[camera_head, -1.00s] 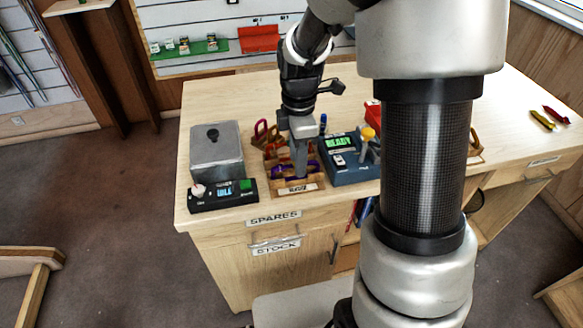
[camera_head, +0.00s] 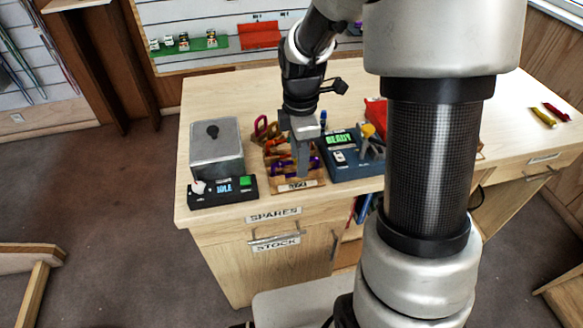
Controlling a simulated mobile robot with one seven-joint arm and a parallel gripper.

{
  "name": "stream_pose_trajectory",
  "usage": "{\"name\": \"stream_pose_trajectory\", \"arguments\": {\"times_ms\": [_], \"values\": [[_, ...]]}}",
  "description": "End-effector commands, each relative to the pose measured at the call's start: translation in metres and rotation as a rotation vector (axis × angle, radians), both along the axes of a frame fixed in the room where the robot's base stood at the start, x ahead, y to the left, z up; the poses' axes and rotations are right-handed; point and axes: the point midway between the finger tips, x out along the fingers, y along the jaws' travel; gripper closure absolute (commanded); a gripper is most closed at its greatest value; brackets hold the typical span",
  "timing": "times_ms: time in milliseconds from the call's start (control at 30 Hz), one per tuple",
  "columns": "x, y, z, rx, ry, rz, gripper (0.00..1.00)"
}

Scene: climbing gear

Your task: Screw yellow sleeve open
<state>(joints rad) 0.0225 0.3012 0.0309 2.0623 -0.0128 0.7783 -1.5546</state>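No yellow sleeve can be made out for certain. A small wooden tray (camera_head: 318,185) on the bench holds purple and orange pieces of gear, partly hidden by my gripper. My gripper (camera_head: 303,173) points straight down into this tray, its fingers among the purple pieces (camera_head: 314,162). From this angle I cannot tell whether the fingers are apart or closed on something. A yellow knob-like part (camera_head: 367,131) stands on the blue device (camera_head: 352,168) just right of the tray.
A grey metal box (camera_head: 217,150) and a black unit with a small display (camera_head: 222,192) stand left of the tray. A red bin (camera_head: 375,112) is behind the blue device, partly hidden by my arm. Yellow (camera_head: 543,118) and red (camera_head: 556,111) items lie far right.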

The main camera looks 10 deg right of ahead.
Motion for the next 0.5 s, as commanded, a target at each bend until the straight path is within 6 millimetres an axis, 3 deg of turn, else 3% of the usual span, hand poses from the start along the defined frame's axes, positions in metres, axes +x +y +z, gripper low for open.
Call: {"name": "stream_pose_trajectory", "arguments": {"times_ms": [500], "values": [[-0.003,0.000,-0.010,0.000,0.002,0.000,0.66]]}}
